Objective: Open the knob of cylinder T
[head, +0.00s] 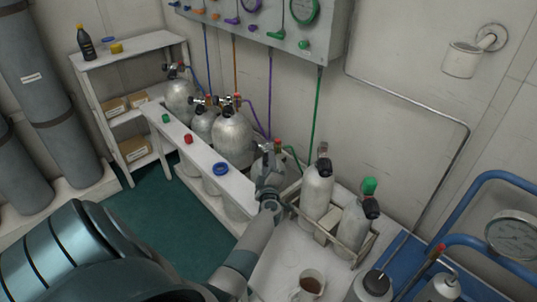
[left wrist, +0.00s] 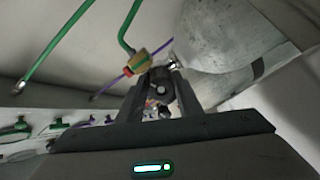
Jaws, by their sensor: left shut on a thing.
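My left gripper (head: 267,183) reaches over the white bench at the right end of the rail, beside a valve with a green hose (head: 292,157). In the left wrist view its two fingers (left wrist: 159,92) are shut on a dark round knob (left wrist: 160,84). Just beyond the knob is a brass-coloured fitting (left wrist: 138,63) with red and green parts, where the green hose (left wrist: 127,28) ends. A large grey cylinder body (left wrist: 225,32) lies close behind. No letter T is legible, and the gripper hides much of the valve in the head view. My right gripper is not in view.
Several grey cylinders (head: 233,137) stand left behind a white rail (head: 205,159). Two bottles (head: 317,189) stand in a crate just right of the gripper. A mug (head: 309,284) is in front. The gauge panel (head: 262,18) hangs above. Blue tubing (head: 487,181) is at right.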

